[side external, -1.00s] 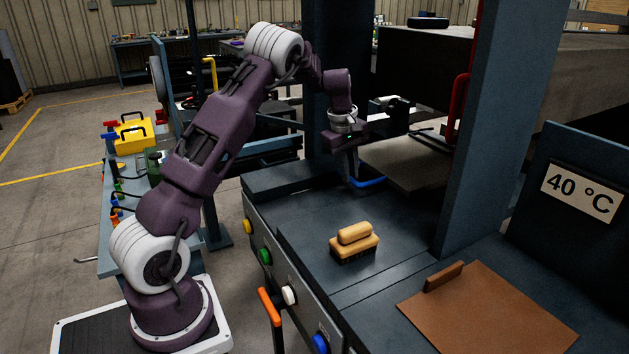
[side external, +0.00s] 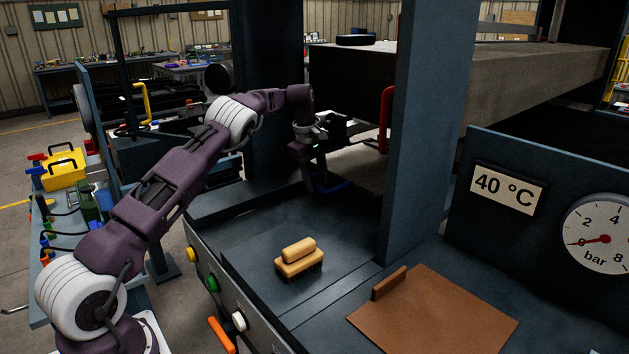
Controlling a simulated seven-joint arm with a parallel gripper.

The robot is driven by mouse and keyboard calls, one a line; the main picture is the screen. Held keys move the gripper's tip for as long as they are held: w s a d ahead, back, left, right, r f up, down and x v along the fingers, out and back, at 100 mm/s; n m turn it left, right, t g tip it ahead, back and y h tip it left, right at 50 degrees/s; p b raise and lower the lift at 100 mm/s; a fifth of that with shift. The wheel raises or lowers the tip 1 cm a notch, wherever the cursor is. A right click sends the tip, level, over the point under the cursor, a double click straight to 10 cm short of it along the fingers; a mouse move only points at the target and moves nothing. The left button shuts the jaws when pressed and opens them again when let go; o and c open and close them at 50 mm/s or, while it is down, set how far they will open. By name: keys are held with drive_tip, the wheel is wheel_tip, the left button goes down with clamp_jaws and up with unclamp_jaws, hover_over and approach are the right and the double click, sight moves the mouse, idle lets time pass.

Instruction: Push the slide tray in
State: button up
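The slide tray (side external: 362,166) is a flat grey slab at the mouth of the press, below the big upper block. Part of it shows in front of the opening, and its far part is hidden by the blue-grey post.
A wooden brush (side external: 299,258) lies on the dark bench top in front of the tray. The blue-grey post (side external: 422,130) stands right of the tray. A brown sheet (side external: 435,315), a 40 °C sign (side external: 508,189) and a bar gauge (side external: 600,236) are further right.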

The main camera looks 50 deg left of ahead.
wheel_tip(320, 180, up, 7)
drive_tip(key=s, duration=0.1)
drive_tip(key=shift+s, duration=0.15)
idle(0.3)
drive_tip(key=s+d+r+m+t, duration=0.1)
drive_tip(key=s+d+r+m, duration=0.2)
drive_tip(key=r, duration=0.4)
drive_tip(key=s+d+r+t, duration=0.1)
drive_tip(key=s+d+r, duration=0.3)
drive_tip(key=d+r, duration=0.15)
drive_tip(key=s+d+r+m, duration=0.4)
drive_tip(key=s+d+m, duration=0.1)
drive_tip(key=s+d, duration=0.5)
drive_tip(key=s+d+f+m, duration=0.2)
drive_tip(key=s+f+m, duration=0.1)
drive_tip(key=s, duration=0.4)
drive_tip(key=s+d+f+m+t, duration=0.1)
drive_tip(key=s+d+f+m, duration=0.2)
drive_tip(key=s, duration=0.5)
drive_tip(key=s+d+f+m, duration=0.3)
drive_tip(key=s+m, duration=0.1)
drive_tip(key=s, duration=0.4)
drive_tip(key=shift+f+t, duration=0.2)
drive_tip(key=shift+t, duration=0.1)
